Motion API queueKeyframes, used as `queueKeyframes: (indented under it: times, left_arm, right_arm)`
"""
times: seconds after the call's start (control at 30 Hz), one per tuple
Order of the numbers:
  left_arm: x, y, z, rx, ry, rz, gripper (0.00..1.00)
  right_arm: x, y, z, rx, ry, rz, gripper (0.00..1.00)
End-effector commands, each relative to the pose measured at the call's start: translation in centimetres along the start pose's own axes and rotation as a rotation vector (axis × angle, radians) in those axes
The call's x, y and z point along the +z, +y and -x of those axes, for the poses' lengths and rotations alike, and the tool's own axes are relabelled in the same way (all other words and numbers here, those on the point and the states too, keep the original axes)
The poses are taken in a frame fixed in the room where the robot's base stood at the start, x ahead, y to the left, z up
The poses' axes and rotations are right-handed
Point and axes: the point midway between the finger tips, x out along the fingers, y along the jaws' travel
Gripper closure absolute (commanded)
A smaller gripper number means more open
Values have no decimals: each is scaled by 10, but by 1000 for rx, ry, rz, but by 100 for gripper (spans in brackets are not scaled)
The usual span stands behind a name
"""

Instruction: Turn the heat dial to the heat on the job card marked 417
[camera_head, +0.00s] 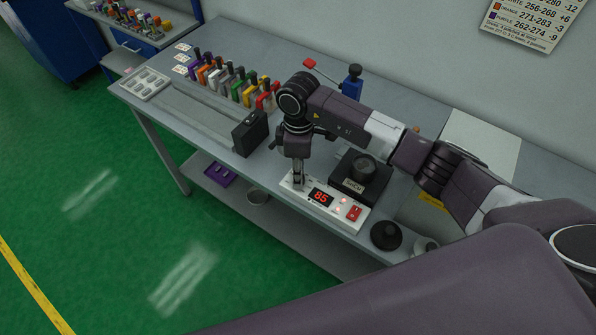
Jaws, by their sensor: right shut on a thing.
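The white control box (332,203) sits near the front edge of the bench. Its red display (320,197) reads 85, and a red switch (354,212) is at its right end. My right gripper (297,182) points down at the left end of this box and is shut on the heat dial, which the fingers mostly hide. Small white cards (181,58) lie at the back left of the bench; their print is too small to read, so I cannot tell which is 417. My left gripper is out of view.
A black block with a round knob (363,170) stands right behind the box. A black case (250,132), a row of coloured-handled tools (228,80) and a blue-bodied device (352,83) are on the bench (220,160). A wall chart (522,22) hangs at upper right.

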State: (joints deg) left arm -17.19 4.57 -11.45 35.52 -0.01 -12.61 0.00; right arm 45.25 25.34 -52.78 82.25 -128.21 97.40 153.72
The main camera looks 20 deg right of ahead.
Motion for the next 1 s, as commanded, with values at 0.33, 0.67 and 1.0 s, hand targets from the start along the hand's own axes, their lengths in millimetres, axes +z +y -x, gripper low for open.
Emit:
queueKeyframes:
  times: [0.33,0.67,1.0]
  left_arm:
    - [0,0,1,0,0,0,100]
    - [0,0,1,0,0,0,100]
    - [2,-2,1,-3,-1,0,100]
  right_arm:
    - [0,3,3,8,5,-23,100]
    - [0,2,3,6,4,-21,61]
    - [0,1,3,3,2,-20,59]
